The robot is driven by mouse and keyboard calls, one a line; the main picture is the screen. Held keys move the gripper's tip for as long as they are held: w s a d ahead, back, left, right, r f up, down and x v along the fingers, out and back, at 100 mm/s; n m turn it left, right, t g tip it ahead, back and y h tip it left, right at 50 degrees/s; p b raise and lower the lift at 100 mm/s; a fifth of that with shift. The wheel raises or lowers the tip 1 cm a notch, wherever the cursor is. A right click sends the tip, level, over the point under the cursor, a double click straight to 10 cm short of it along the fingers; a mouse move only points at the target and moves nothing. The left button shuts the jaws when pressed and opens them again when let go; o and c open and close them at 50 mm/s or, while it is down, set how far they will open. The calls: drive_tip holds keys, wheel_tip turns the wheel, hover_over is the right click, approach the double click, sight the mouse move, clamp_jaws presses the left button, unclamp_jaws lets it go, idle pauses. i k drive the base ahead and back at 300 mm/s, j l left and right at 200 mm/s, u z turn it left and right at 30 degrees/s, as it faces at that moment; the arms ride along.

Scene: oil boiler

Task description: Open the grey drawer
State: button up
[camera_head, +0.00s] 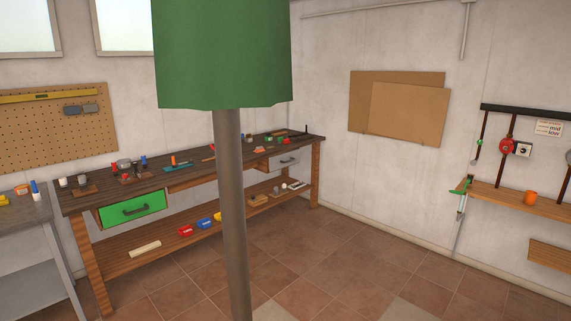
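My gripper is not in view.
The workbench (190,175) has a green drawer (134,208) at its left and several tools and bins on its top and lower shelf. A grey table (25,213) stands at far left. The tiled floor (350,260) right of the post is clear.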

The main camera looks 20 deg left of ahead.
sight(280, 161)
drive_tip(key=i+l, duration=0.2)
drive_tip(key=l, duration=0.2)
drive_tip(key=i+l, duration=0.2)
drive_tip(key=l, duration=0.2)
drive_tip(key=i+l, duration=0.2)
drive_tip(key=l, duration=0.2)
drive_tip(key=i+l+u, duration=0.2)
drive_tip(key=i, duration=0.3)
drive_tip(key=i+l+u, duration=0.2)
drive_tip(key=i, duration=0.25)
drive_tip(key=i+l+u, duration=0.2)
drive_tip(key=i, duration=0.3)
drive_tip(key=i+j+u, duration=0.15)
drive_tip(key=i+u, duration=0.2)
drive_tip(key=i, duration=0.7)
drive_tip(key=i+l+u, duration=0.1)
drive_tip(key=i+u, duration=0.25)
drive_tip(key=i, duration=0.7)
drive_tip(key=i+z, duration=0.15)
drive_tip(key=i, duration=0.5)
drive_tip(key=i+j+z, duration=0.15)
drive_tip(key=i, duration=0.5)
drive_tip(key=i+j+z, duration=0.15)
drive_tip(key=i, duration=0.5)
drive_tip(key=i+j+z, duration=0.15)
drive_tip(key=i+z, duration=0.2)
drive_tip(key=i+j+z, duration=0.7)
drive_tip(key=i+l, duration=0.05)
drive_tip(key=i, duration=0.05)
